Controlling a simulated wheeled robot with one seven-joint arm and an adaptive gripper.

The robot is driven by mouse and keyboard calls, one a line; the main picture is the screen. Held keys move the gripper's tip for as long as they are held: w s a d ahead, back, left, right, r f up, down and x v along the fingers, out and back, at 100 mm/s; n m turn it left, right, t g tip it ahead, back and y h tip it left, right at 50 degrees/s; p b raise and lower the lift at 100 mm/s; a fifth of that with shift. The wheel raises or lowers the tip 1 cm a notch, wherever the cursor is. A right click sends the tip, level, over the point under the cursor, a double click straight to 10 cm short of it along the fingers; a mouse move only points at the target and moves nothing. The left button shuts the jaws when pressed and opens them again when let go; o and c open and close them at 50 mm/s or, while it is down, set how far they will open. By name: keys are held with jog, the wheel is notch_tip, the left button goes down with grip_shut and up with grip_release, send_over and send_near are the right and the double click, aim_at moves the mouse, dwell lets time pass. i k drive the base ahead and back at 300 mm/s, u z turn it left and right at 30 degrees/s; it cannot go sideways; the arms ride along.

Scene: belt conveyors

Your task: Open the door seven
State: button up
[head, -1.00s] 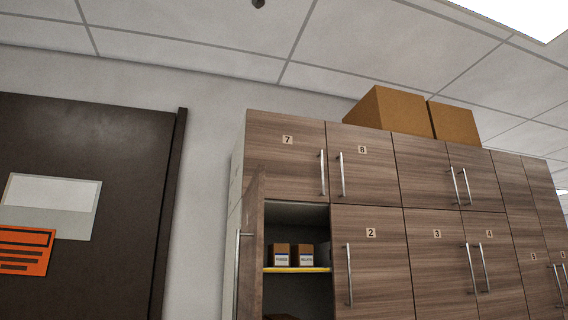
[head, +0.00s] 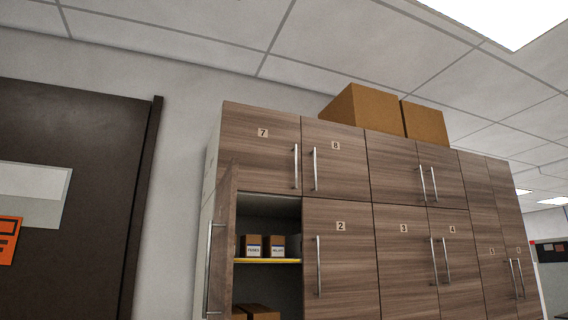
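Door seven (head: 258,150) is the upper left door of a wood-grain cabinet. It is closed and carries a small label "7". Its upright metal handle (head: 296,166) is near its right edge. Door eight (head: 345,160) is closed right beside it, with its handle (head: 315,168) close to that of door seven. Below door seven, a lower door (head: 222,245) stands swung open to the left. My gripper is not in view.
The open compartment holds small boxes (head: 254,246) on a yellow-edged shelf (head: 266,261) and another box (head: 262,312) lower down. Cardboard boxes (head: 362,108) sit on top of the cabinet. A dark door (head: 90,150) is at the left. The other numbered cabinet doors are closed.

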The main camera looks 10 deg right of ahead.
aim_at(266, 142)
jog(key=z, duration=0.05)
jog(key=k, duration=1.2)
jog(key=z, duration=0.7)
jog(key=i, duration=1.7)
jog(key=u, duration=0.9)
